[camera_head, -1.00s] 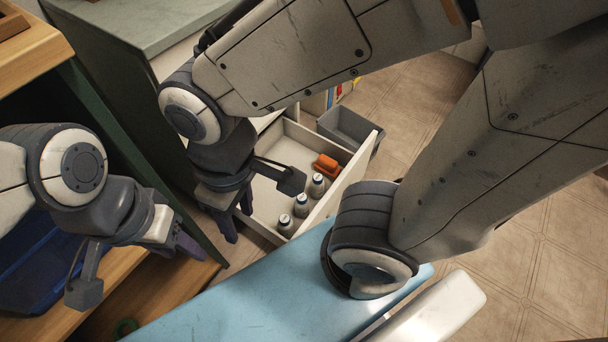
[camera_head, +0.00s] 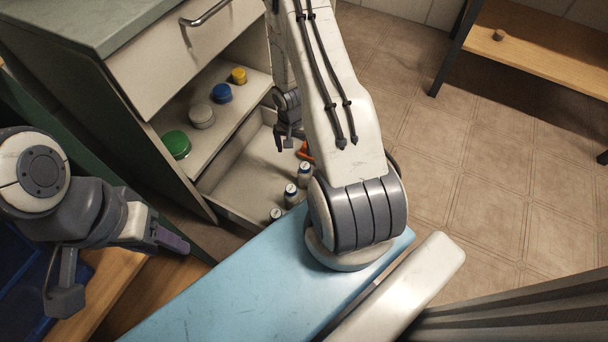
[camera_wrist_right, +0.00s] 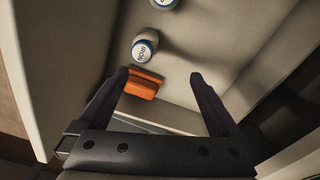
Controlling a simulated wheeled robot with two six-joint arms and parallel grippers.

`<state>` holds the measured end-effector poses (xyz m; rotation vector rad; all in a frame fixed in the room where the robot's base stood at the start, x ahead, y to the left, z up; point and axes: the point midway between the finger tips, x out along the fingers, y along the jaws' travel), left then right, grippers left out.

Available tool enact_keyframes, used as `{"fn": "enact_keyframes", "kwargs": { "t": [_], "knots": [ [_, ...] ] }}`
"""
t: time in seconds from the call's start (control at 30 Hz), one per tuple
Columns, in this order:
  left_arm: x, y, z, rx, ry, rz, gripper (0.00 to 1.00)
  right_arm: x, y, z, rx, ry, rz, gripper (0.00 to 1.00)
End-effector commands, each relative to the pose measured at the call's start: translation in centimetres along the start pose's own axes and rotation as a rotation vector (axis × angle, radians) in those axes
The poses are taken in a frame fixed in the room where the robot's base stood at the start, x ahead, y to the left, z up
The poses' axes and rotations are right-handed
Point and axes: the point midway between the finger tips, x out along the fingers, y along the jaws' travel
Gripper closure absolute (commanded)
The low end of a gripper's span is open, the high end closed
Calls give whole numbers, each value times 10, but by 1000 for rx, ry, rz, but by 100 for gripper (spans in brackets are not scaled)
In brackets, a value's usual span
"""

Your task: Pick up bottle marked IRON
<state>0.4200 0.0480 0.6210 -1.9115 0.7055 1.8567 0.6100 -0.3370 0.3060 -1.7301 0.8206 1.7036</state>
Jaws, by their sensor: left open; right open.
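The bottle marked IRON (camera_wrist_right: 146,46) is white-capped with a blue ring and stands in the open drawer. In the head view it appears to be the bottle (camera_head: 305,173) nearest the orange object, in a row with two similar bottles. My right gripper (camera_wrist_right: 160,75) is open and empty. Its fingertips point toward the bottle, which lies beyond them, nearer the left finger in the wrist view. In the head view the right gripper (camera_head: 285,140) is over the far end of the drawer, partly hidden by my arm. My left gripper (camera_head: 168,240) is empty at the left, away from the drawer.
An orange object (camera_wrist_right: 143,84) lies beside the IRON bottle, close to the left fingertip. Another bottle (camera_wrist_right: 163,3) stands beyond. The drawer wall (camera_wrist_right: 48,75) runs along the left. Green, white, blue and yellow lidded items sit on a shelf (camera_head: 212,135) above the drawer.

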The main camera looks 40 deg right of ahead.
Motion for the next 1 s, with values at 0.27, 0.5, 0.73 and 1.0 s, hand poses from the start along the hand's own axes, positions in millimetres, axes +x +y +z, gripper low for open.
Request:
{"fn": "enact_keyframes", "kwargs": {
  "t": [0.27, 0.5, 0.73, 1.0],
  "knots": [
    [7, 0, 0, 0, 0, 0, 50, 57, 36, -2, 159, -27, -21, 1],
    [36, -3, 2, 0, 0, 0, 50, 85, 35, 0, 158, -27, -21, 1],
    [58, -4, 3, 0, 0, 0, 50, 106, 35, 0, 157, -27, -20, 1],
    [86, -6, 4, 0, 0, 0, 50, 128, 32, 4, 155, -27, -20, 1]
  ]
}}
